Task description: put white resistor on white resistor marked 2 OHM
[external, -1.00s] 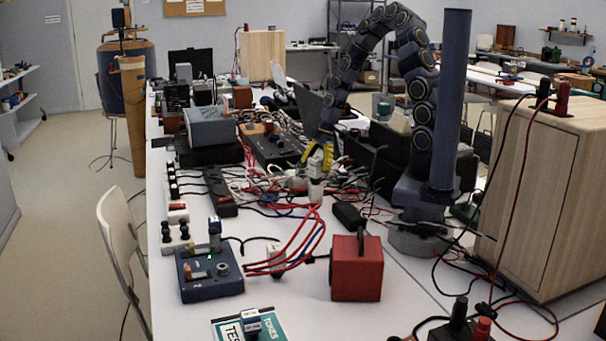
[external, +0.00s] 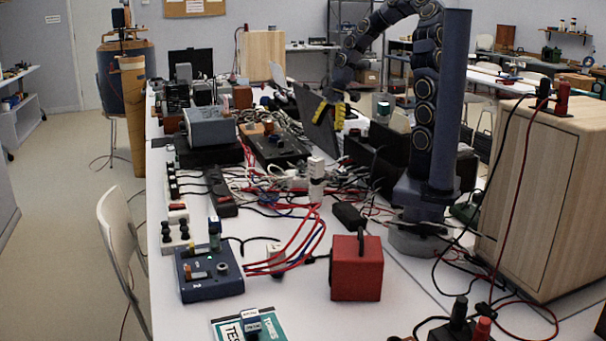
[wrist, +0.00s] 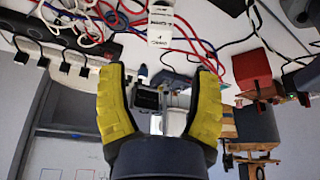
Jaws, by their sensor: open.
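A white resistor (external: 316,166) stands upright on top of another white resistor (external: 316,191), forming a small stack among the cables at mid-table. The two touch, and the upper one looks roughly aligned. In the wrist view a white resistor (wrist: 161,24) with dark lettering shows at the top, beyond the fingertips; the lettering is too small to read surely. My gripper (external: 330,118) has yellow fingers, is open and empty, and hangs above and behind the stack, clear of it. In the wrist view my gripper (wrist: 160,72) has its fingers wide apart with nothing held between them.
A red box (external: 357,268) and a blue tester (external: 209,272) stand in front of the stack. A black laptop-like panel (external: 317,118) and dark boxes (external: 378,160) are close to my gripper. Red, white and black cables surround the stack.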

